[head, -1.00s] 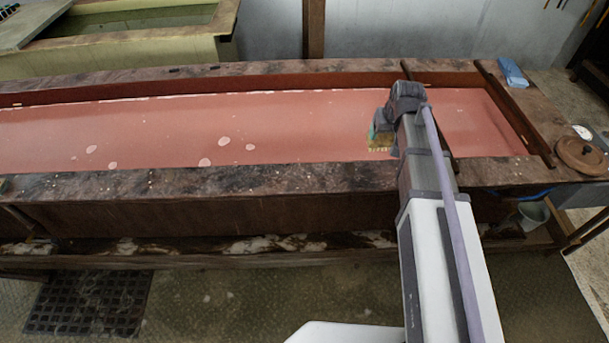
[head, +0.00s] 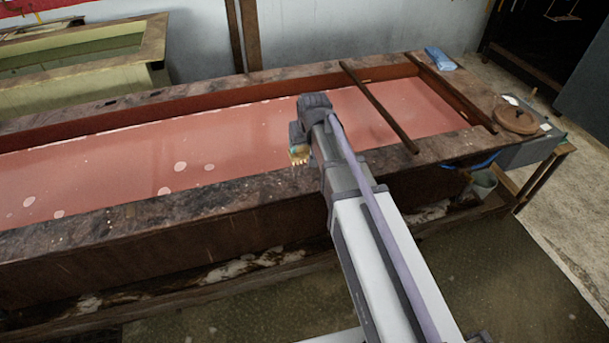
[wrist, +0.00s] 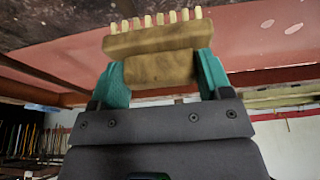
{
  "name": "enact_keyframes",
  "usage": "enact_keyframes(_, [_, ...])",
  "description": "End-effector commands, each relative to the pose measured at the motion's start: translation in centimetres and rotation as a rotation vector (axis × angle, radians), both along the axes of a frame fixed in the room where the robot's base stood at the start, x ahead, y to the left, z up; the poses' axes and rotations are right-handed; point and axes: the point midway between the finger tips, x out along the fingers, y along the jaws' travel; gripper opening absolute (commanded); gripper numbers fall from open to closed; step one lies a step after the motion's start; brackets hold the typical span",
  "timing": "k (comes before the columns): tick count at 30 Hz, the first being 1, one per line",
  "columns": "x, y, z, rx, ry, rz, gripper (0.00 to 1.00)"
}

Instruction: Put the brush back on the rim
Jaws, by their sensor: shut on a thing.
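The brush (wrist: 152,42), a wooden block with a row of pale bristle tufts, is in my gripper (wrist: 162,74). In the wrist view, the teal fingers are shut on the block's narrower part, and the bristles point to the top of the picture. In the head view, the brush (head: 299,156) shows small and partly hidden by my gripper (head: 297,142), over the vat's near side. The near rim (head: 150,208) is a wide, dark, stained ledge along the pink-filled vat (head: 235,140). The brush appears close to this rim's inner edge; its height above it is unclear.
A dark rod (head: 378,107) lies across the vat to the right of my arm. A second bar (head: 450,92) crosses farther right. A blue cloth (head: 439,59) and a round brown lid (head: 515,118) lie at the right end. The near rim left of my arm looks largely clear.

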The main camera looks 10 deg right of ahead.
Motion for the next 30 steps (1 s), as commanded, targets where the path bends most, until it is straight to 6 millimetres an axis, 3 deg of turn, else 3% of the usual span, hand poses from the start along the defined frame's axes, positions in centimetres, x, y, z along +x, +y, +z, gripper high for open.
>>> enact_keyframes(1, [0.0,0.0,-2.8,0.0,0.0,0.0,0.35])
enact_keyframes(3, [0.0,0.0,-4.3,0.0,0.0,0.0,0.35])
enact_keyframes(9, [0.0,0.0,-4.7,0.0,0.0,0.0,0.35])
enact_keyframes(15, [0.0,0.0,-8.5,0.0,0.0,0.0,0.35])
enact_keyframes(26, [0.0,0.0,-8.5,0.0,0.0,0.0,0.35])
enact_keyframes(27, [0.0,0.0,-8.4,0.0,0.0,0.0,0.74])
enact_keyframes(30, [0.0,0.0,-8.3,0.0,0.0,0.001,0.83])
